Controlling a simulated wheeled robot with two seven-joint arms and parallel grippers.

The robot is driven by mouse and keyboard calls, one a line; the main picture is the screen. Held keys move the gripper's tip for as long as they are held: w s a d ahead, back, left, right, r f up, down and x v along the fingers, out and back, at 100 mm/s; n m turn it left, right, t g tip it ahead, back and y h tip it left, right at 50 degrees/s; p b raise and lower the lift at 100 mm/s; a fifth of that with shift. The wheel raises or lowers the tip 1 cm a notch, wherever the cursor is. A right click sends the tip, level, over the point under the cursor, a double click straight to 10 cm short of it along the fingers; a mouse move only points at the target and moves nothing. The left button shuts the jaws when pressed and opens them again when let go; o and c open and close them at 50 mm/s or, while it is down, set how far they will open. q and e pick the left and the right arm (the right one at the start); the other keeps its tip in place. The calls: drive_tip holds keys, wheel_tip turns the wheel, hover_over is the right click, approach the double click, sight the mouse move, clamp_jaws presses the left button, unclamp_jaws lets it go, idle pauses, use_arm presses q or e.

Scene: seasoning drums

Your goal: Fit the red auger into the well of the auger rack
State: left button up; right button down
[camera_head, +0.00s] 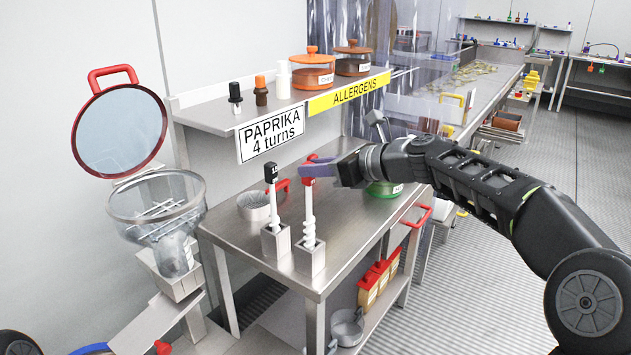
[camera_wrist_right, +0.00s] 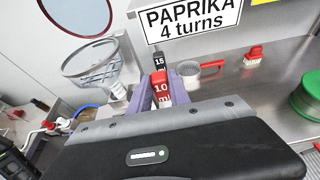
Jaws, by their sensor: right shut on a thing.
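The red auger (camera_head: 309,208) has a red head and a white spiral shaft, and stands upright. My right gripper (camera_head: 312,169) is shut on its red head. In the right wrist view the head (camera_wrist_right: 161,88), labelled 1.0, is between the purple fingers. The auger rack's near metal block (camera_head: 310,258) is directly under the auger. The spiral's lower end meets the block's top; I cannot tell how deep it sits in the well. A black-headed auger (camera_head: 271,205) stands upright in the block to the left (camera_head: 275,241). My left gripper is not in view.
A steel table (camera_head: 235,234) carries the rack. A white strainer with red handle (camera_head: 254,206) and a green drum (camera_head: 383,190) stand behind it. A clear hopper (camera_head: 157,205) with an open round lid is left. A shelf (camera_head: 215,116) overhangs the back.

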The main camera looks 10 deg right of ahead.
drive_tip(key=shift+f, duration=1.4)
drive_tip(key=shift+f+b, duration=0.2)
drive_tip(key=shift+b, duration=0.15)
drive_tip(key=c, duration=1.2)
unclamp_jaws()
drive_tip(key=shift+r, duration=0.1)
approach(314, 181)
drive_tip(key=b+v, duration=0.1)
drive_tip(key=v, duration=0.1)
drive_tip(key=shift+s+d+r, duration=0.15)
drive_tip(key=shift+s+r, duration=0.15)
